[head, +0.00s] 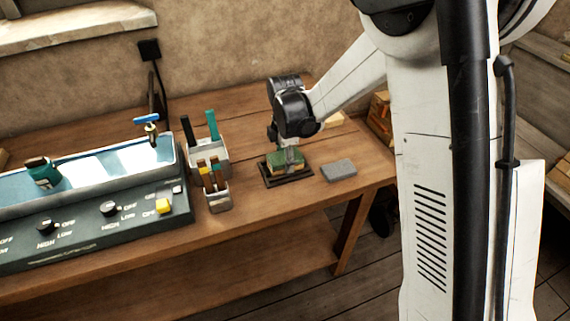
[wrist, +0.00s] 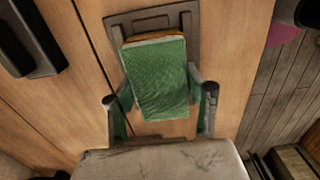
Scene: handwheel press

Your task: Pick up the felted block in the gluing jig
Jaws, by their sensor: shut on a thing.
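The felted block (head: 286,160) is wooden with a green felt top. In the head view it is at the dark gluing jig (head: 272,180) on the workbench. My gripper (head: 289,155) comes down on it from above. In the wrist view the green face of the block (wrist: 157,80) fills the middle, between my two fingers (wrist: 161,98), which are shut on its sides. The grey frame of the jig (wrist: 188,22) shows behind the block's far end. I cannot tell whether the block is clear of the jig.
A grey slab (head: 339,169) lies right of the jig, near the bench's right end. A pale tool holder (head: 208,155) with upright tools stands to the left. Further left is a long basin (head: 100,185) with knobs.

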